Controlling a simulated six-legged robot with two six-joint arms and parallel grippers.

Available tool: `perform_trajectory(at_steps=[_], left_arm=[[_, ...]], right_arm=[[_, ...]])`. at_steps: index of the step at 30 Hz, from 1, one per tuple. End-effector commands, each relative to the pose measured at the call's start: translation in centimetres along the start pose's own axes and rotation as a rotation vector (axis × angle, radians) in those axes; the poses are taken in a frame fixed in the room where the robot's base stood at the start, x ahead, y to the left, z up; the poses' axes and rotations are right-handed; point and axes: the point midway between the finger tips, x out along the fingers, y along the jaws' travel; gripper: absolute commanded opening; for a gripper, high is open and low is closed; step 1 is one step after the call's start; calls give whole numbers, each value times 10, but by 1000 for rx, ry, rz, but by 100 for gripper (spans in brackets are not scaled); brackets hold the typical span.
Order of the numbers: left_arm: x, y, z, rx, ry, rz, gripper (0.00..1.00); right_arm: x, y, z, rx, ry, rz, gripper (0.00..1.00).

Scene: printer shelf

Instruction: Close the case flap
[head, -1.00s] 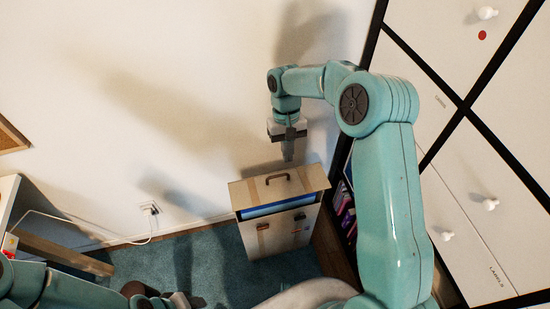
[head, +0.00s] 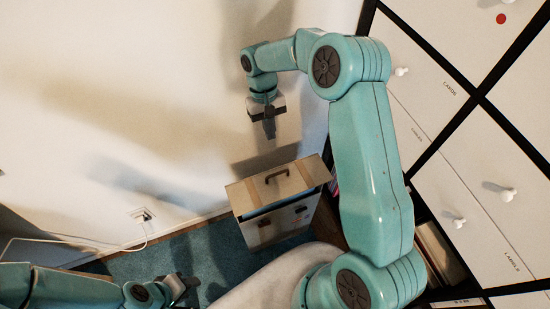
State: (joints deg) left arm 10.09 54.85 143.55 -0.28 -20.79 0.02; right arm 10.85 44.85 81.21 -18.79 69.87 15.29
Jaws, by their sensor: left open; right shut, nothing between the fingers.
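The case (head: 277,228) is a beige box standing on the floor against the wall, with dark clasps on its front. Its flap (head: 250,193) carries a brown handle (head: 276,175) and tan straps. The flap stands partly open, and a blue strip of the contents (head: 284,207) shows between it and the case front. My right gripper (head: 269,133) is shut and empty, pointing down above and behind the flap, apart from it. My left gripper (head: 190,290) is open and empty, low at the bottom left, away from the case.
A cabinet with white drawers (head: 440,150) and round knobs stands on the right, with open shelf slots (head: 440,255) below. A wall socket with a cable (head: 142,215) is at left. Blue-green carpet (head: 205,255) is clear left of the case.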

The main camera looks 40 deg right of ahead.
Motion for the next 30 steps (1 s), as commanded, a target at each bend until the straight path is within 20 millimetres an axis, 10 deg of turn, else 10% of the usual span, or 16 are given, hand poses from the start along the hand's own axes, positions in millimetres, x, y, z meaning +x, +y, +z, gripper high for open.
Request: perform_trajectory(at_steps=[12,30], left_arm=[[-12,4,0,0,1,0,43],[-15,5,0,0,1,0,43]], right_arm=[[80,-1,14,-1,-4,0,0],[98,-2,27,0,0,0,0]])
